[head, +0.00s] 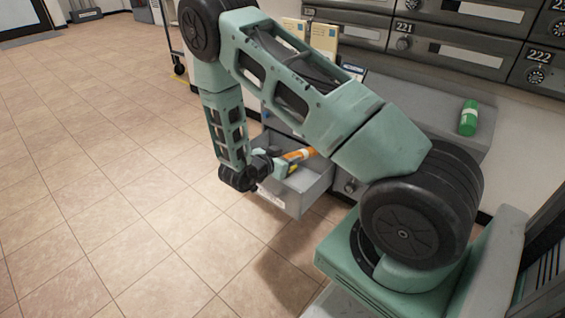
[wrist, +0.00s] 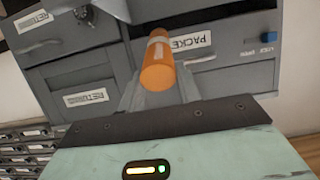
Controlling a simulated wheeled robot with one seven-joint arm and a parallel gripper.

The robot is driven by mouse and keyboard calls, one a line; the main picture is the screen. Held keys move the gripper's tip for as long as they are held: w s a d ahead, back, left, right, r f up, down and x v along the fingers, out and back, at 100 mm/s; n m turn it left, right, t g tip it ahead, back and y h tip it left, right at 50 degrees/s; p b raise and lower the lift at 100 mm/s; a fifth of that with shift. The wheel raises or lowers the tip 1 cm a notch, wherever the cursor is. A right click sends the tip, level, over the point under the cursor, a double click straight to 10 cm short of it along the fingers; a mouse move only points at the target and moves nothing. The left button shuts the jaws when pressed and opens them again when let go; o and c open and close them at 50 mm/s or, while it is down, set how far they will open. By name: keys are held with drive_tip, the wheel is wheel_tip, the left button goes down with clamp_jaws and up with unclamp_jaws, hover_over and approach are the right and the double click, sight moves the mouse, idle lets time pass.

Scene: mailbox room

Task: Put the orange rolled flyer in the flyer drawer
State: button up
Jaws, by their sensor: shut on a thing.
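The orange rolled flyer (head: 299,154) is held in my gripper (head: 283,162) over an open grey drawer (head: 305,198) in the head view. In the wrist view the flyer (wrist: 158,68) stands out from between my gripper's fingers (wrist: 158,92), a pale band around it. My gripper is shut on the flyer. The open drawer has a pale label on its front, too small to read, so I cannot tell if it is the flyer drawer. My arm hides part of the drawer and cabinet.
A green roll (head: 468,118) lies on the grey cabinet top (head: 440,120). Mailboxes (head: 460,50) line the wall above. The tiled floor (head: 100,180) at left is clear.

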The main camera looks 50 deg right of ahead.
drive_tip(key=shift+w+d+f+b, duration=0.1)
drive_tip(key=shift+d+f+b, duration=0.25)
drive_tip(key=shift+f, duration=0.5)
drive_tip(key=shift+s+d+f+b, duration=0.1)
drive_tip(key=shift+d+f+b, duration=0.2)
drive_tip(key=shift+f, duration=0.5)
drive_tip(key=shift+w+d+f+b, duration=0.1)
drive_tip(key=shift+d+f+b, duration=0.25)
drive_tip(key=shift+f, duration=0.5)
drive_tip(key=o, duration=1)
drive_tip(key=shift+o, duration=0.2)
drive_tip(key=p+v, duration=0.8)
drive_tip(key=v, duration=0.9)
drive_tip(key=shift+a, duration=0.15)
